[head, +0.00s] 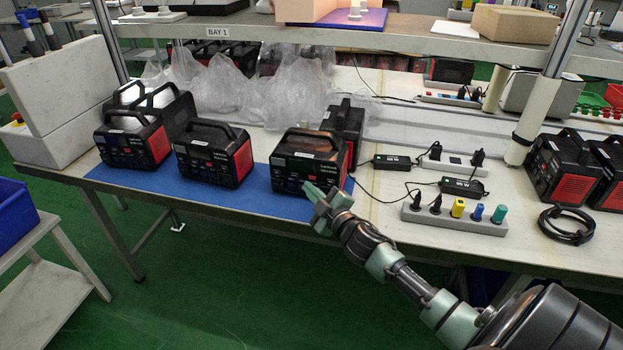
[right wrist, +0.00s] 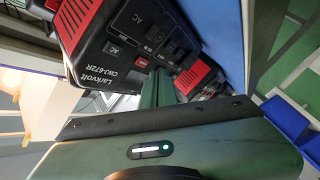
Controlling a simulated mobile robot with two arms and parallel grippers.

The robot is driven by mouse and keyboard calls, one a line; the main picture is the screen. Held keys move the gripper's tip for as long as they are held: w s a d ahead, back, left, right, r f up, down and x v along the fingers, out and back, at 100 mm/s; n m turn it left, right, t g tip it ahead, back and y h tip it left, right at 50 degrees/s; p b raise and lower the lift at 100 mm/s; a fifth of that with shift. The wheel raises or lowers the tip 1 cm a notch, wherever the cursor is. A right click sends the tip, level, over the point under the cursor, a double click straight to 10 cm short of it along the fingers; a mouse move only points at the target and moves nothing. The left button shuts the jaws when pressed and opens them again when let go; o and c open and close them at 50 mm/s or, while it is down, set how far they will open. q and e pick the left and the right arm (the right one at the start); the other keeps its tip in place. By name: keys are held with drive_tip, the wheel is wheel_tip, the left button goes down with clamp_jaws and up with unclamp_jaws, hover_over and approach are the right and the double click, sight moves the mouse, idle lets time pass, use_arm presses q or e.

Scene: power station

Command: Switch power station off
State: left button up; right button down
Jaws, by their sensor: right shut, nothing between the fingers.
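A black and red power station (head: 305,160) with a top handle stands on the blue mat (head: 255,199) near the table's front edge. Its front panel faces me. In the right wrist view a power station (right wrist: 125,45) shows large and turned on its side, with "Larkvolt", "AC" labels and dark switches or sockets. My right gripper (head: 318,199) is shut and empty, just in front of the lower right of this front panel. Its fingers (right wrist: 157,88) reach toward the panel; I cannot tell whether they touch. They hide part of the panel. My left gripper is not in view.
More power stations stand left on the mat (head: 214,155) and at the far right (head: 565,168). A grey power strip (head: 450,222) with coloured plugs, black adapters (head: 462,187) and a coiled cable (head: 566,226) lie right. Plastic bags (head: 220,90) lie behind. A shelf (head: 400,37) runs above.

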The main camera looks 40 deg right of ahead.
drive_tip(key=shift+s+a+p, duration=0.35)
drive_tip(key=shift+s+a, duration=0.6)
drive_tip(key=shift+a, duration=0.2)
drive_tip(key=shift+s+a+p, duration=0.35)
drive_tip(key=shift+s+a, duration=0.55)
drive_tip(key=shift+a, duration=0.2)
